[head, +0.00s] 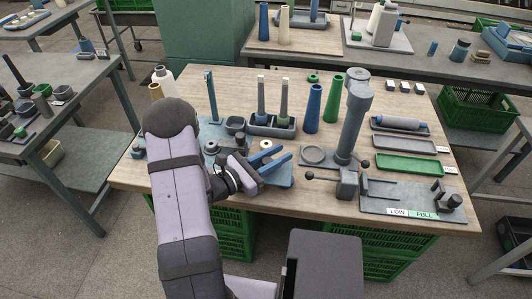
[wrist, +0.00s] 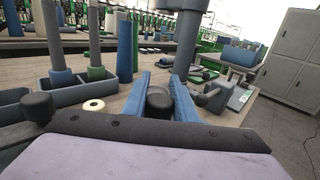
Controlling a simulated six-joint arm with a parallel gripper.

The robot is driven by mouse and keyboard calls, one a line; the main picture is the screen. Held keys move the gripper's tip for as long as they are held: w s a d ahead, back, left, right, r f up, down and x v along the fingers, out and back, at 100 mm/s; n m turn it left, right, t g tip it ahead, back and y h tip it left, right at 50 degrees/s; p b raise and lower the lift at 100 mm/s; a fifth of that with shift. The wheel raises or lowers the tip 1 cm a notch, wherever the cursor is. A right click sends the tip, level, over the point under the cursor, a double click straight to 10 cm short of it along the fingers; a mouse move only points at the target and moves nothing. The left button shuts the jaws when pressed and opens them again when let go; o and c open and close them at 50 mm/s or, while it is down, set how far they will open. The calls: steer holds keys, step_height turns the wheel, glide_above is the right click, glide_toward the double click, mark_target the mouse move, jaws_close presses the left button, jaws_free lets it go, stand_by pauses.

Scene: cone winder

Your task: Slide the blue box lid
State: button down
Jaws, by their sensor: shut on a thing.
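My gripper (head: 276,166) has two blue fingers and reaches over the front middle of the wooden bench. In the wrist view the fingers (wrist: 160,92) stand on either side of a dark rounded knob (wrist: 159,103), and they are closed on it.
A cream ring (head: 266,144) lies close to the fingers. A tall grey column (head: 352,115) with a round base stands to the right.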

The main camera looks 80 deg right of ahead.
mark_target(263, 164)
steer(key=shift+s, duration=0.2)
steer(key=c, duration=1.4)
jaws_free()
steer(key=shift+s, duration=0.1)
steer(key=shift+c, duration=0.2)
steer(key=shift+w+a, duration=0.4)
steer(key=shift+w, duration=0.15)
steer(key=shift+b+v, duration=0.6)
steer(key=shift+v, duration=2.5)
steer(key=shift+r, duration=0.1)
